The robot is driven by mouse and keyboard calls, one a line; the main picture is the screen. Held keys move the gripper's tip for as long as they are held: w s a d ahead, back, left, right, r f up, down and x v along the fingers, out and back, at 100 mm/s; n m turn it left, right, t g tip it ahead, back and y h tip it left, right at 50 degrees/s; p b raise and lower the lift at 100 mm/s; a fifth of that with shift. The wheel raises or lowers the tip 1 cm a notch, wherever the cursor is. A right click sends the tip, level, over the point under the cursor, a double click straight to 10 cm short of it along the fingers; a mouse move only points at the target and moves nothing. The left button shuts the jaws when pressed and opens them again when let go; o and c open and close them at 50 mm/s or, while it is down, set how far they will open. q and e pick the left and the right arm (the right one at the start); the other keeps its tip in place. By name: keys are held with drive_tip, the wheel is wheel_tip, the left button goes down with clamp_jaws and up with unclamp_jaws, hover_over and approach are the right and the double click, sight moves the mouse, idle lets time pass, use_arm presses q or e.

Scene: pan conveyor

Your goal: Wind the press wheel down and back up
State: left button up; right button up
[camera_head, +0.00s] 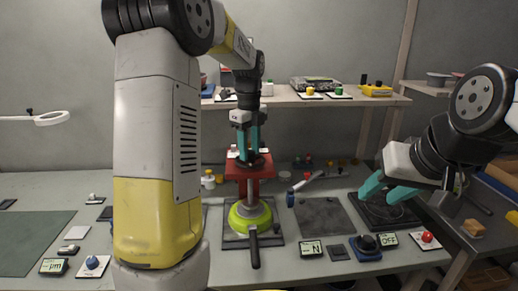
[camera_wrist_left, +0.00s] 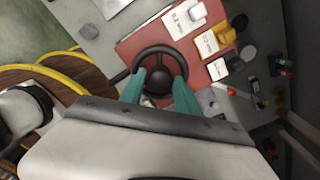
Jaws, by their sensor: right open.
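The red press (camera_head: 237,171) stands mid-table, with a lime-green round part (camera_head: 237,222) below it on a dark base plate. Its dark press wheel (camera_head: 262,152) is on top. In the left wrist view the wheel (camera_wrist_left: 160,50) has a dark rim and round hub above the red top (camera_wrist_left: 223,80). My left gripper (camera_head: 248,150) points down at the wheel from above. Its teal fingers stand apart on either side of the hub; contact with the wheel cannot be told. My right gripper (camera_head: 376,192) is open and empty over the right of the table.
A dark handle (camera_head: 254,250) points forward from the press. A display marked N (camera_head: 311,249), a dark knob (camera_head: 366,243) and a red button (camera_head: 428,237) are at front right. A shelf (camera_head: 290,101) stands behind. My left arm hides part of the table.

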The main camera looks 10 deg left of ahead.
use_arm(q)
clamp_jaws()
drive_tip(key=shift+n, duration=0.4)
